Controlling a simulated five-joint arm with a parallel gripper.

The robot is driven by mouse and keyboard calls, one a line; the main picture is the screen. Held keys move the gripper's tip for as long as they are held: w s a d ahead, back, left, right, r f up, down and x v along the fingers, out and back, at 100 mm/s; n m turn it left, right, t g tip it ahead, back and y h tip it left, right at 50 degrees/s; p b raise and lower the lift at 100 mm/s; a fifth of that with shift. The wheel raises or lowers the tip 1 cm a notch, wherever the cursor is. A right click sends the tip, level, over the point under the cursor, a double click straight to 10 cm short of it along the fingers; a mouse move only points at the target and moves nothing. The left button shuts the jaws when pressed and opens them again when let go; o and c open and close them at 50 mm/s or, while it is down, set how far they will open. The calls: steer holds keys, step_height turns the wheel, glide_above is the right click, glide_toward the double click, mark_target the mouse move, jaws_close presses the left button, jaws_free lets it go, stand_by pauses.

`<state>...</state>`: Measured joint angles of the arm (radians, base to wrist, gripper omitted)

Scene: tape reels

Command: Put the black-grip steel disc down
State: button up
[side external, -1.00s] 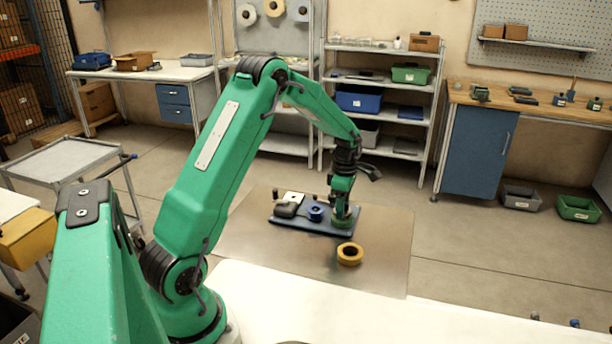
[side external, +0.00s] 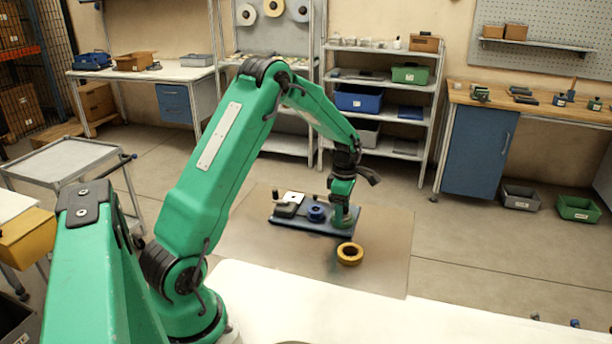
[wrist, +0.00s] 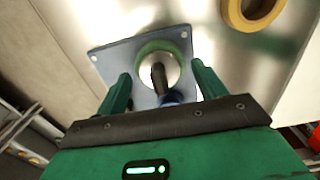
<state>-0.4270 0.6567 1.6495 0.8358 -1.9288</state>
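The steel disc (wrist: 173,68) with its upright black grip (wrist: 158,78) sits within the green reel (wrist: 158,46) at one end of the blue board (wrist: 104,58). My gripper (wrist: 161,70) is open, its two green fingers on either side of the black grip with gaps to it. In the side view my gripper (side external: 342,204) is low over the right end of the blue board (side external: 290,222) and hides the disc. The green reel (side external: 345,223) shows below it.
A yellow reel (side external: 349,254) lies on the metal sheet (side external: 385,270) in front. The sheet right of the board is clear.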

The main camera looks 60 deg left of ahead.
steer(key=shift+r, duration=0.1)
step_height(320, 180, up, 13)
stand_by(0.8)
stand_by(0.4)
